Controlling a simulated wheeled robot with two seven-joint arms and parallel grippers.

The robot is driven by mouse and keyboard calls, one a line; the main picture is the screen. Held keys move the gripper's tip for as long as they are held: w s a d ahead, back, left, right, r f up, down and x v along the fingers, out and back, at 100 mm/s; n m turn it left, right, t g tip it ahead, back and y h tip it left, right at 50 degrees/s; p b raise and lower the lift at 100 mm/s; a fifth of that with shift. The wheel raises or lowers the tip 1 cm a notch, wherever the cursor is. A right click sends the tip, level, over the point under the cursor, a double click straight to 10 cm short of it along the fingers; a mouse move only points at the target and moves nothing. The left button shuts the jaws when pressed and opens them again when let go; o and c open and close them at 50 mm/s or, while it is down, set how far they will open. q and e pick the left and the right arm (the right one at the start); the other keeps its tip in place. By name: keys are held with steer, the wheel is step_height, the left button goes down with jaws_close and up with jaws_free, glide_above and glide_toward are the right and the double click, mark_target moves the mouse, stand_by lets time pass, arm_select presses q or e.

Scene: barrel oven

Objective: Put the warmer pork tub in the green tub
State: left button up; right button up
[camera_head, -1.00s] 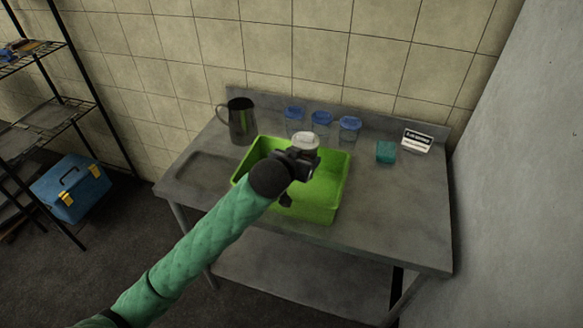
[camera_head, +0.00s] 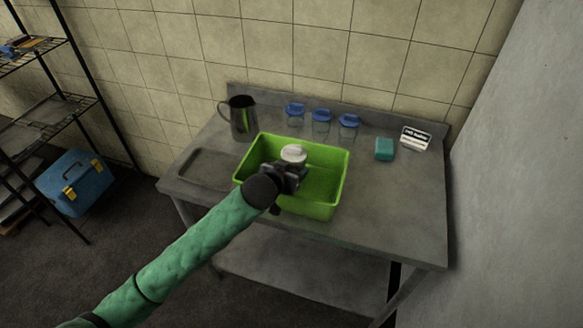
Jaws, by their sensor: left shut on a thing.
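The green tub (camera_head: 335,205) stands on the metal table. My left gripper (camera_head: 292,170) is over the left-middle part of the green tub. It is shut on a small tub with a whitish lid (camera_head: 293,153), which I take to be the pork tub; any label is not readable. The gripper and wrist hide the lower part of this small tub, so I cannot tell whether it touches the green tub's floor. My right gripper is not in view.
On the metal table (camera_head: 400,225), a metal jug (camera_head: 242,118) stands behind the green tub. Blue-lidded jars (camera_head: 321,123) line the back. A teal block (camera_head: 384,149) and a small sign (camera_head: 414,138) are at right. A shallow tray (camera_head: 192,166) lies left.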

arm_select(q)
steer(key=shift+f, duration=0.45)
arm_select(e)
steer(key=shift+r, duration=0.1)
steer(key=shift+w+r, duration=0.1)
arm_select(q)
steer(key=o, duration=1.3)
steer(key=shift+f, duration=0.2)
steer(key=shift+o, duration=0.2)
steer(key=shift+r, duration=0.55)
steer(key=shift+s+a+r, duration=0.1)
steer(key=shift+s+a, duration=0.1)
steer(key=shift+s, duration=0.1)
steer(key=b+v, duration=0.3)
steer(key=v, duration=0.8)
steer(key=shift+r, duration=0.25)
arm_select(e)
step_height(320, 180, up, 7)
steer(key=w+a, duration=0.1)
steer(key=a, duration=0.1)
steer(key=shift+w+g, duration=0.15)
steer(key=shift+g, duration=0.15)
arm_select(q)
steer(key=shift+s, duration=0.1)
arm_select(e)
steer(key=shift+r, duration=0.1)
arm_select(q)
steer(key=shift+a, duration=0.1)
